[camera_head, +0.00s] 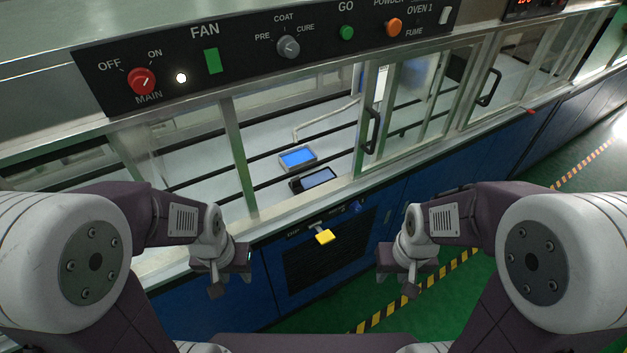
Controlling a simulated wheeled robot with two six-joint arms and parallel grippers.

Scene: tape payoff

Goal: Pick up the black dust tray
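A small black tray (296,185) with a grey-blue inner face lies inside the glazed cabinet, just behind its front sill. I take it as the black dust tray. My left gripper (218,284) hangs outside the cabinet, lower left of the tray and apart from it. My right gripper (408,284) hangs outside, lower right of the tray, also apart from it. Both grippers point down. Their fingers are small and dark, so I cannot tell whether they are open or shut. I see nothing held in either.
A grey tray with bright blue inside (297,158) lies just behind the black one. Sliding glass doors with a black handle (371,131) stand right of the opening. The control panel (250,62) runs above.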

